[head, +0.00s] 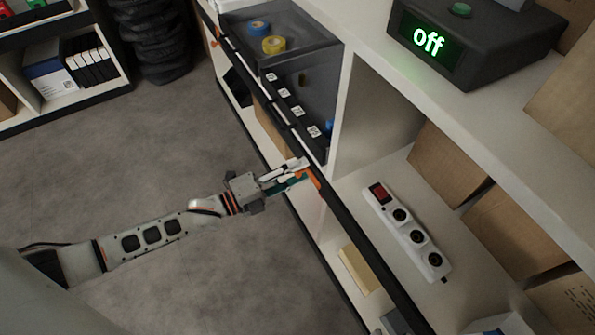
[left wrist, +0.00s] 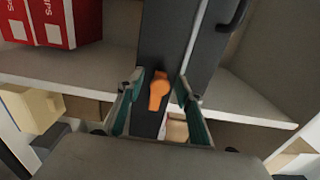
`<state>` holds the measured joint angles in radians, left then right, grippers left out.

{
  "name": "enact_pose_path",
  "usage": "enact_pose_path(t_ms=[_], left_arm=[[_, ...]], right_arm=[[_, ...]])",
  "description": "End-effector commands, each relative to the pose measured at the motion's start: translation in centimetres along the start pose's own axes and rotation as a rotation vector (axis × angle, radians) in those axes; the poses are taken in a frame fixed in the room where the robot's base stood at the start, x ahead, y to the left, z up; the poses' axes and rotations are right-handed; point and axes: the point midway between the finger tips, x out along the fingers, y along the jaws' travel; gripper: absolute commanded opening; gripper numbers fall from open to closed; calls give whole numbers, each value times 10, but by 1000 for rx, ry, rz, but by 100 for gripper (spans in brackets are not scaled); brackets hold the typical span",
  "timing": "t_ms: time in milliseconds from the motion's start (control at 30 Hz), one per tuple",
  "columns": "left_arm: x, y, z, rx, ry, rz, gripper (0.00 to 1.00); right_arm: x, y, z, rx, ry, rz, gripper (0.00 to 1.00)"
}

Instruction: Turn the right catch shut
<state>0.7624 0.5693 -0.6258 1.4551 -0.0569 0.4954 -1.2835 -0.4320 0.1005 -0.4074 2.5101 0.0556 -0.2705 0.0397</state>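The right catch is a small orange lever (left wrist: 158,90) on a dark upright strip in the left wrist view. Its narrow end points down, tilted slightly left. In the head view the orange catch (head: 314,178) shows at the dark bar's near end, partly hidden by my gripper. My left gripper (head: 297,172) is at the catch. In the left wrist view its two green-lined fingers (left wrist: 158,104) are spread, one on each side of the catch, with gaps visible. Another orange catch (head: 216,42) is at the far end of the bar. My right gripper is not in view.
A dark bin (head: 320,45) with tape rolls stands behind the bar. A power strip (head: 408,230) and cartons (head: 515,230) are on the shelf to the right. A black box reading "off" (head: 430,42) is above. Red boxes (left wrist: 40,22) show in the wrist view. Floor at left is clear.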

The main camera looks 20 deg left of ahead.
Motion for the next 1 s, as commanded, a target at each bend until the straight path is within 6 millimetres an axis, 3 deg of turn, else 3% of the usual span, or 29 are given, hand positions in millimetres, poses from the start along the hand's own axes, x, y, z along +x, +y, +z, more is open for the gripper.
enact_pose_path(t_ms=[133, 267, 300, 667, 1000], left_arm=[[0, 0, 0, 0, 0, 0, 36], [0, 0, 0, -1, 0, 0, 2], [0, 0, 0, -1, 0, 0, 0], [0, -1, 0, -35, 0, -1, 0], [1, -4, 0, -251, 0, -4, 0]], right_arm=[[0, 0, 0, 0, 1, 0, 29], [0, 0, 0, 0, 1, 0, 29], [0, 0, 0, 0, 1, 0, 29], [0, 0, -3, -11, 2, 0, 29], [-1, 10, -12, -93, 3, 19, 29]])
